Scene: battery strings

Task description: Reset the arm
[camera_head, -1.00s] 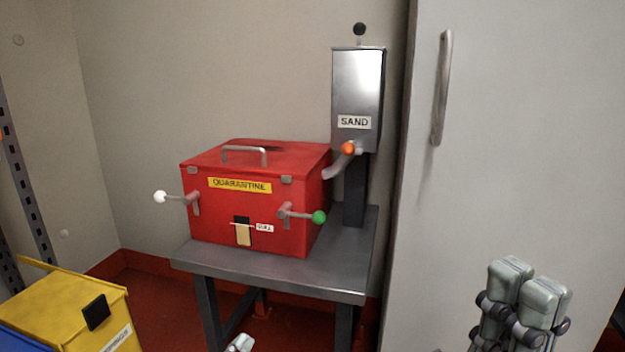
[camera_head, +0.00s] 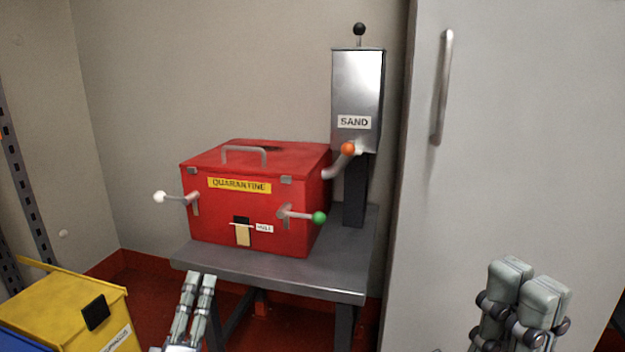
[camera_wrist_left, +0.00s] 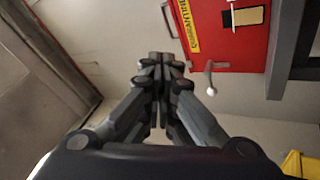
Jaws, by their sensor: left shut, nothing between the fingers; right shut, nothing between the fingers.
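My left gripper (camera_head: 199,280) stands upright at the bottom of the head view, in front of the left part of the grey table's front edge. It is shut and empty; its closed fingers also show in the left wrist view (camera_wrist_left: 160,58). My right gripper (camera_head: 527,268) stands upright at the bottom right, in front of the pale cabinet door. It is shut and empty. The red quarantine box (camera_head: 220,225) sits closed on the table, with a white-knobbed lever on its left and a green-knobbed lever at its front right. The box also shows in the left wrist view (camera_wrist_left: 245,50).
The grey table (camera_head: 310,280) carries the box and a metal sand dispenser (camera_head: 355,80) with an orange-knobbed lever. A yellow bin (camera_head: 62,310) stands at the lower left beside a blue one. The tall pale cabinet (camera_head: 510,150) with a vertical handle fills the right side.

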